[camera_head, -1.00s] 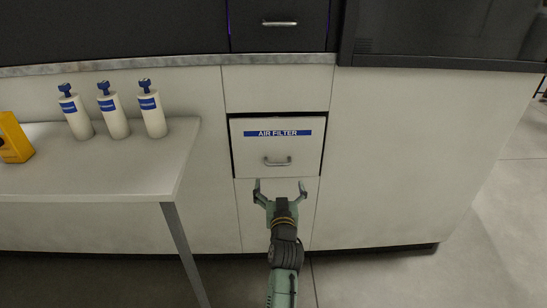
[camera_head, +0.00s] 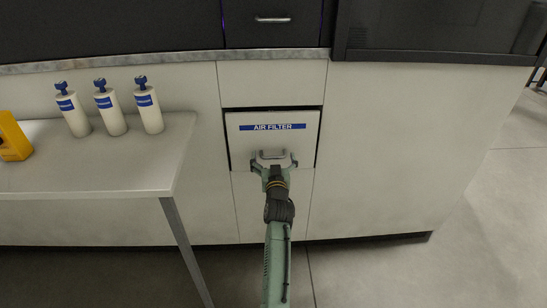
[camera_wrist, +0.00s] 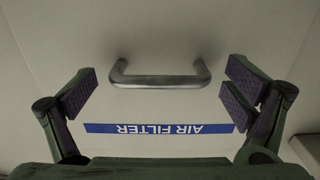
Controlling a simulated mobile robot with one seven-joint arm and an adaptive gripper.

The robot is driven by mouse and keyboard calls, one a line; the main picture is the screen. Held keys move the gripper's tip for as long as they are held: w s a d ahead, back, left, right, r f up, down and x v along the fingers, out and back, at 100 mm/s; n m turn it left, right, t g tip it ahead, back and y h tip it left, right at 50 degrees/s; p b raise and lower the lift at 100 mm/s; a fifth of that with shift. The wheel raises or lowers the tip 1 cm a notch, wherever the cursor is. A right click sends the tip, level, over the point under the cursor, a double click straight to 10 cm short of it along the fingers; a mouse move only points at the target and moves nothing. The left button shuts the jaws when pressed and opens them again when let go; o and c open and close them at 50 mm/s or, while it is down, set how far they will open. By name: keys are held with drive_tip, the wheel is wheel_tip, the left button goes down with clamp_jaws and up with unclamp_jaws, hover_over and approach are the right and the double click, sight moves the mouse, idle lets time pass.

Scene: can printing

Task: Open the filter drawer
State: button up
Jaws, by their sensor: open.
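The filter drawer (camera_head: 240,147) is a pale front in the cabinet with a blue "AIR FILTER" label (camera_head: 279,127). A dark gap shows along its top and left edges, and it stands slightly proud of the cabinet. Its grey bar handle (camera_head: 270,153) is below the label. My gripper (camera_head: 273,160) is open in front of the handle, one finger on each side. In the wrist view the handle (camera_wrist: 160,80) lies between and beyond the open fingers (camera_wrist: 163,92), apart from both. The label appears upside down there (camera_wrist: 160,128).
A white table (camera_head: 90,170) stands at the left with several white bottles (camera_head: 111,115) and a yellow object (camera_head: 13,138). A dark drawer (camera_head: 272,28) is above the counter edge. The floor at the right (camera_head: 470,235) is clear.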

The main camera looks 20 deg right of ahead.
drive_tip(key=c, duration=1.7)
drive_tip(key=shift+s, duration=0.1)
